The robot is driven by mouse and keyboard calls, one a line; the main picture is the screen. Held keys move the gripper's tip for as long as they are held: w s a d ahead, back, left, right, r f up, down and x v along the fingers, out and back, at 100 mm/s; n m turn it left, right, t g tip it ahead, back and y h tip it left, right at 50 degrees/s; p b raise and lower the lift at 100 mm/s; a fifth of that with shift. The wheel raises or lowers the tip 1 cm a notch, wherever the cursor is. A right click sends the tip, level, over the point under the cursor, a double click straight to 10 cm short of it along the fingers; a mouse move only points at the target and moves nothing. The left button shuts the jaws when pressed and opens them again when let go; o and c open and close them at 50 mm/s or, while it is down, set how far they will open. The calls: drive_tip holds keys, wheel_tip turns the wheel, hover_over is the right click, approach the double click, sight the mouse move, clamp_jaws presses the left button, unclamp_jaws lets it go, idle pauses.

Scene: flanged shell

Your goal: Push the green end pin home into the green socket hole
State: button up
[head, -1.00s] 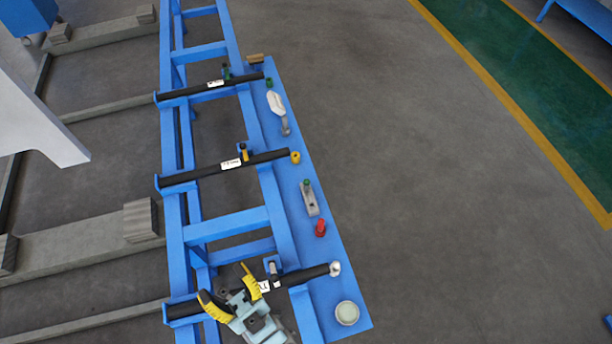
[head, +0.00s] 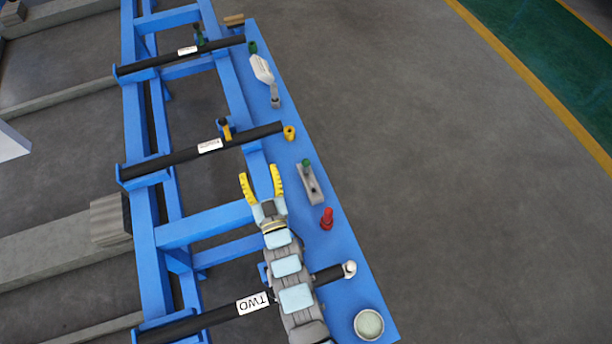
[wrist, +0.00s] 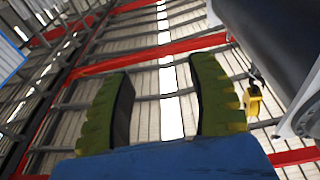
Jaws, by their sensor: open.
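A small green piece (head: 252,47) sits by the right end of the far black bar (head: 170,57), on the blue shelf. Another green piece (head: 306,162) stands at the top end of a grey block (head: 311,184). I cannot tell which is the end pin, and no socket hole can be made out. My gripper (head: 260,178) is open and empty, its yellow fingers spread left of the grey block and apart from both green pieces in the picture. In the wrist view my gripper (wrist: 158,75) has nothing between its fingers.
The blue shelf (head: 340,255) also holds a red piece (head: 327,218), a round dish (head: 369,324) and a white bottle-like item (head: 262,68). A yellow ring (head: 289,133) is at the middle bar's end (head: 240,137). The wrist view mostly shows roof beams (wrist: 145,60).

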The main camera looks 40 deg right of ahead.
drive_tip(key=s+d+f+m+g+h+b, duration=0.15)
drive_tip(key=d+f+g+b, duration=0.4)
drive_tip(key=f, duration=0.85)
drive_tip(key=m+g+b, duration=0.2)
drive_tip(key=g+b, duration=0.1)
drive_tip(key=b, duration=0.3)
approach(306, 168)
drive_tip(key=shift+t+y, duration=0.25)
drive_tip(key=shift+y, duration=0.2)
drive_tip(key=b+x, duration=0.1)
drive_tip(key=x, duration=0.1)
drive_tip(key=b+x, duration=0.1)
drive_tip(key=x, duration=0.1)
drive_tip(key=shift+s+d+r, duration=0.15)
drive_tip(key=shift+d, duration=0.15)
drive_tip(key=shift+w+d, duration=0.45)
drive_tip(key=shift+w, duration=0.1)
drive_tip(key=shift+w+d+f+b, duration=0.15)
drive_tip(key=shift+w+f+b, duration=0.05)
drive_tip(key=shift+f+b, duration=0.2)
drive_tip(key=shift+b+x, duration=0.75)
drive_tip(key=shift+x, duration=1.55)
drive_tip(key=shift+r, duration=0.1)
clamp_jaws()
